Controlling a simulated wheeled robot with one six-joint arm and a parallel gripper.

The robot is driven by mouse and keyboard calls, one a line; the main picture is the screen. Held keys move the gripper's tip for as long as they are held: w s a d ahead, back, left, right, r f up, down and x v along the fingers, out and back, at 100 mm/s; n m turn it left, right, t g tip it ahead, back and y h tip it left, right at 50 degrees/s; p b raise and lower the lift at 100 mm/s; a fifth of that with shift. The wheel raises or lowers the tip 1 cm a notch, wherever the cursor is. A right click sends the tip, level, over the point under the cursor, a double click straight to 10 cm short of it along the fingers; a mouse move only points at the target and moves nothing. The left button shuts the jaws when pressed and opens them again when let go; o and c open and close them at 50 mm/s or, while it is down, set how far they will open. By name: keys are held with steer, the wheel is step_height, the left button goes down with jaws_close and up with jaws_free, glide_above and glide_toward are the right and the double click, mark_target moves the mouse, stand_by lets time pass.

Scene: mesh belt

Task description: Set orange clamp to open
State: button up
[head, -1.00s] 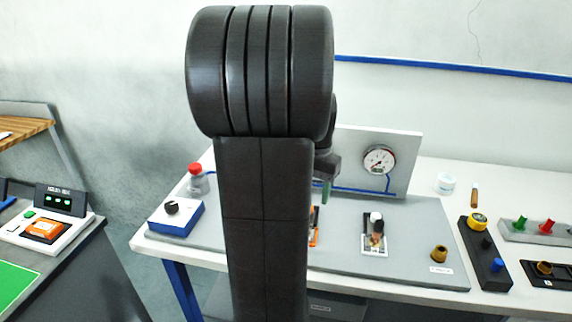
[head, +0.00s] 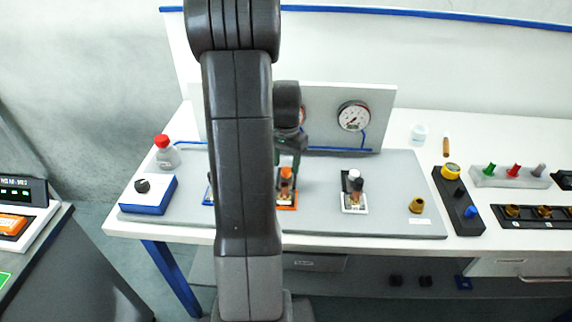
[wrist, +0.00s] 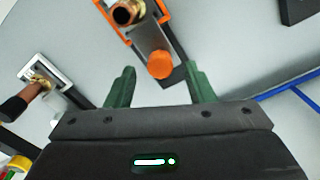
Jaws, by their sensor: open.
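The orange clamp (head: 288,206) sits on the grey panel, partly hidden behind my arm in the head view. In the wrist view its orange frame (wrist: 166,38) surrounds a brass fitting with a dark pipe end, and a grey lever ends in an orange tip (wrist: 160,65). In the head view the orange tip stands up close below my gripper (head: 289,163). In the wrist view my gripper (wrist: 160,75) is open, with its green fingers on either side of the orange tip. I see no clear contact; the depth between them is hard to tell.
A white clamp (head: 354,208) with a dark, white-topped handle stands right of the orange one. A blue clamp is mostly hidden behind my arm. A gauge board (head: 377,110) rises behind. A blue box with a black knob (head: 142,186) and a red-capped bottle (head: 166,156) are left.

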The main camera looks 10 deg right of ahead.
steer(key=shift+f, duration=1)
jaws_close()
